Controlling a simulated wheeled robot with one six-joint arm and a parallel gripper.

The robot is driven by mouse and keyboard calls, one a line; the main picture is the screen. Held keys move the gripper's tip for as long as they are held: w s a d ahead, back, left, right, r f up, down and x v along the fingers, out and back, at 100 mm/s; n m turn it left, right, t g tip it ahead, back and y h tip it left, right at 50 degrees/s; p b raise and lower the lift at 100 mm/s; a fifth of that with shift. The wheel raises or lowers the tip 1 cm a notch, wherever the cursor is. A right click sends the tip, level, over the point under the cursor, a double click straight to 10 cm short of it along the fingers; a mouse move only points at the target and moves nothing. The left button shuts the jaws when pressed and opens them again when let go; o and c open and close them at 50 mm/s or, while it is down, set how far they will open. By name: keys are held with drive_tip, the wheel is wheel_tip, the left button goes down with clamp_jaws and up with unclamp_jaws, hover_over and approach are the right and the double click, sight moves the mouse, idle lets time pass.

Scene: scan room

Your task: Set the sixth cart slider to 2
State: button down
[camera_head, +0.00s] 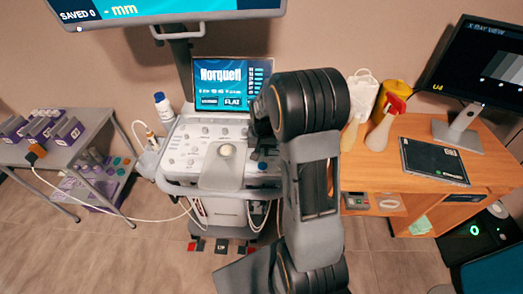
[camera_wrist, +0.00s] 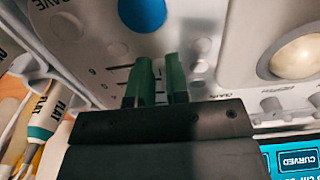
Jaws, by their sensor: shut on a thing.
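The ultrasound cart's console (camera_head: 205,150) stands in the middle of the head view, with knobs and a trackball on its light panel. My arm covers the console's right part there, and the sliders cannot be made out. In the wrist view, my gripper (camera_wrist: 158,80) has its two green fingers down at the panel (camera_wrist: 220,20), at the slider rows. Its fingers are closed on a slider knob, which is mostly hidden between them. Short dark slots and marks show left of the fingers, and small grey knobs (camera_wrist: 201,46) show to their right. The slider's number and setting cannot be read.
A blue button (camera_wrist: 142,12) and the pale trackball (camera_wrist: 298,55) lie near my fingers.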

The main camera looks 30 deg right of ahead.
sight(272, 156)
drive_tip(key=s+d, duration=0.1)
drive_tip(key=d, duration=0.2)
drive_tip(key=shift+s+d, duration=0.15)
drive_tip(key=shift+s, duration=0.25)
drive_tip(key=c, duration=1.1)
unclamp_jaws()
wheel_tip(272, 156, up, 14)
drive_tip(key=shift+f, duration=0.1)
drive_tip(key=s+a+n+t, duration=0.3)
drive_tip(key=s+a+n, duration=0.3)
drive_tip(key=s+a, duration=0.7)
drive_tip(key=shift+s+r+t, duration=0.3)
drive_tip(key=shift+s, duration=0.3)
